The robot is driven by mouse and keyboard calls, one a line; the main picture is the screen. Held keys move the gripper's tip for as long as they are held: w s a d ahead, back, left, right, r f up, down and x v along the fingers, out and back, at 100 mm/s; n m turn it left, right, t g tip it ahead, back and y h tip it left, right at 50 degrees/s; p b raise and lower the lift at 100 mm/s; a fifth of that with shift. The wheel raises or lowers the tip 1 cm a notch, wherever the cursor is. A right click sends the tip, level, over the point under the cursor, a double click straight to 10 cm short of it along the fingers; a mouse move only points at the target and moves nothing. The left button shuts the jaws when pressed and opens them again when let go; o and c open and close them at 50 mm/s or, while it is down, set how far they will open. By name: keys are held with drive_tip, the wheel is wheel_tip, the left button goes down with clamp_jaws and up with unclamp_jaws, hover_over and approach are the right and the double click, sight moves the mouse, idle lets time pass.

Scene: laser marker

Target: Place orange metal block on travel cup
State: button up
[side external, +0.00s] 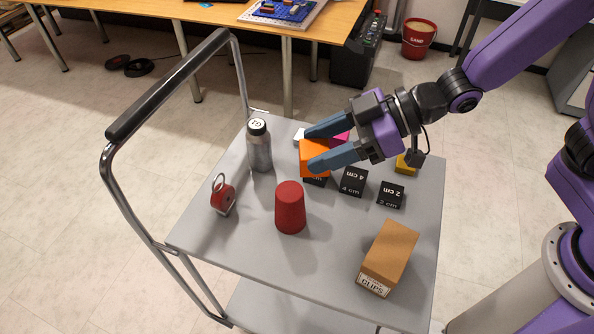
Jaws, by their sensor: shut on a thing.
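My gripper (318,150) reaches in from the right, and its two blue fingers are shut on the orange metal block (314,158). The block is over the back middle of the cart top, just above or in front of a black block (315,181); I cannot tell whether they touch. A red tapered cup-like object (290,208) stands in front and slightly left of the gripper, wide end down, with a flat top. A grey bottle with a dark lid (260,148) stands upright to the left of the gripper. I cannot tell for sure which of these two is the travel cup.
The grey cart top (330,262) also holds black size blocks (353,182) (391,195), a yellow block (405,164), a pink item (341,137), a red padlock-like item (222,197) and a clips box (389,257). The cart's handle (170,80) rises at left. The front middle is clear.

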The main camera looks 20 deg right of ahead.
drive_tip(key=w+a+f, duration=0.2)
drive_tip(key=f, duration=0.1)
drive_tip(key=w+a+f, duration=0.1)
drive_tip(key=f, duration=0.1)
drive_tip(key=shift+f, duration=1.65)
drive_tip(key=shift+f, duration=0.2)
drive_tip(key=o, duration=1.2)
drive_tip(key=shift+r, duration=0.25)
drive_tip(key=v, duration=1.1)
drive_tip(key=shift+s+d+r, duration=0.1)
drive_tip(key=shift+d, duration=0.3)
